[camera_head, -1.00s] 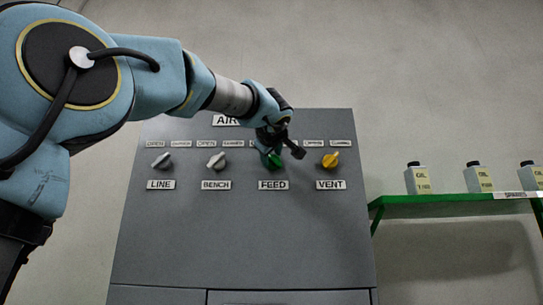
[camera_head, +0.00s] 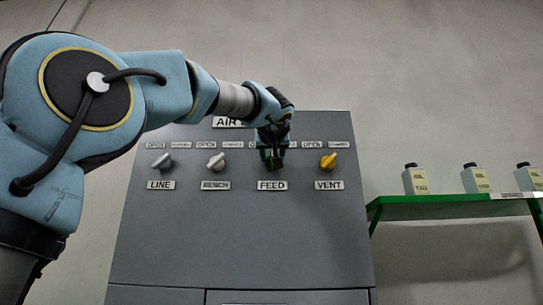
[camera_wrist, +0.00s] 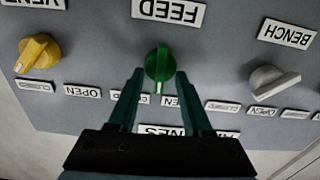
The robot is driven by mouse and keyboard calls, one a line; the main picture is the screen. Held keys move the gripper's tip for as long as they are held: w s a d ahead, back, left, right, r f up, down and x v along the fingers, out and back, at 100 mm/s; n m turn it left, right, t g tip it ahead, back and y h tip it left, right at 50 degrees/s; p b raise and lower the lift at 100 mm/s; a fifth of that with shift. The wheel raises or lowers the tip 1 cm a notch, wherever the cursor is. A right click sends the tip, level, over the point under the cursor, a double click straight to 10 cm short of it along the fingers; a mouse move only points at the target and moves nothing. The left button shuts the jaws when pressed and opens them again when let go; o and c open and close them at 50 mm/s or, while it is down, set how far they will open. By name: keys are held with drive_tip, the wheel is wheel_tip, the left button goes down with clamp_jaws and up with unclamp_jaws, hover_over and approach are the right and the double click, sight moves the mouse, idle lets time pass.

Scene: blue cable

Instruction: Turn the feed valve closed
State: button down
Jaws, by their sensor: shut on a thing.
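The feed valve is a green knob (camera_wrist: 158,64) on the grey panel, beside the FEED plate (camera_wrist: 168,11). In the wrist view, which shows the panel upside down, its pale pointer mark faces my gripper, between the two small plates, one of them reading OPEN (camera_wrist: 171,101). My gripper (camera_wrist: 160,75) is shut on the green knob, one dark green finger on each side. In the head view my gripper (camera_head: 272,163) hangs over the knob just above the FEED plate (camera_head: 272,185) and hides most of it.
Grey LINE (camera_head: 162,161) and BENCH (camera_head: 216,161) knobs stand to the left, and the yellow VENT knob (camera_head: 328,161) stands close on the right. A green shelf (camera_head: 430,208) with oil bottles (camera_head: 415,179) is right of the cabinet (camera_head: 240,240). The panel below the knobs is clear.

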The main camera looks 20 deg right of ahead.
drive_tip(key=m, duration=0.5)
drive_tip(key=shift+d+m, duration=0.15)
drive_tip(key=shift+m, duration=0.15)
drive_tip(key=shift+f+m, duration=0.1)
drive_tip(key=shift+m, duration=1.8)
drive_tip(key=shift+c, duration=1.4)
unclamp_jaws()
drive_tip(key=shift+s, duration=0.1)
drive_tip(key=b+v, duration=0.3)
drive_tip(key=v, duration=0.9)
